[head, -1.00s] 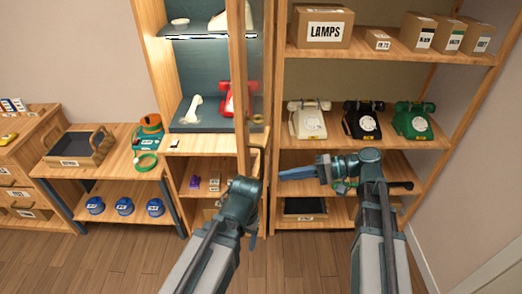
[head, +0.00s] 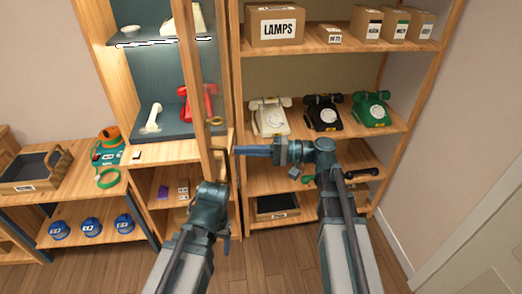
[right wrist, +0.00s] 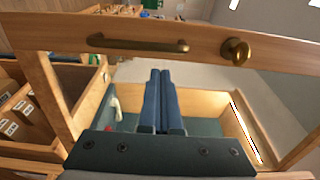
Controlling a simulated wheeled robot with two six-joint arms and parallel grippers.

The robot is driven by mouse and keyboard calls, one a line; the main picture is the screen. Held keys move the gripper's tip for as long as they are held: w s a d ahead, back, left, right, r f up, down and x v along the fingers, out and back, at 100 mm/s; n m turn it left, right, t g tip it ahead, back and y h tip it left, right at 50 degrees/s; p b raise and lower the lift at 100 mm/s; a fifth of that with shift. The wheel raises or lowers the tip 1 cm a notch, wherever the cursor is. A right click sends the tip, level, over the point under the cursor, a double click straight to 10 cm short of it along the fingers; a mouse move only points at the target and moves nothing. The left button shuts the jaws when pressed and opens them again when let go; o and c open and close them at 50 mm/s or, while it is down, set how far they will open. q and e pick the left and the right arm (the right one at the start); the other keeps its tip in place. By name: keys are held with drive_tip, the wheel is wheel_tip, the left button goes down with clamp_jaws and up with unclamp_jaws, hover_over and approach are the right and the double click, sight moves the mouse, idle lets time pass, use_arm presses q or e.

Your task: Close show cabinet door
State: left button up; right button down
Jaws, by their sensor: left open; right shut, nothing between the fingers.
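The show cabinet (head: 98,60) stands at the left of the head view, its interior exposed. Its wood-framed glass door (head: 203,92) stands open, seen almost edge-on. The door's brass knob (head: 212,119) and bar handle (head: 221,154) face right; in the right wrist view the handle (right wrist: 138,45) and knob (right wrist: 236,51) cross the top. My right gripper (head: 237,150) is shut and empty, its blue fingers pointing left close to the handle; contact cannot be told. My left gripper (head: 227,242) is open, low by the door's bottom, its fingers mostly hidden by its arm.
Inside the cabinet are a red phone (head: 196,104) and a white handset (head: 152,118). An open shelf (head: 420,75) on the right holds white, black and green phones and boxes. A bench (head: 75,190) stands left. The floor in front is clear.

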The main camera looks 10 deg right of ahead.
sight(224, 150)
drive_tip(key=shift+w+a, duration=0.2)
drive_tip(key=shift+a, duration=0.7)
drive_tip(key=shift+w+a, duration=0.15)
drive_tip(key=shift+a, duration=0.8)
drive_tip(key=shift+w+a, duration=0.2)
drive_tip(key=shift+a, duration=0.7)
drive_tip(key=shift+a, duration=0.1)
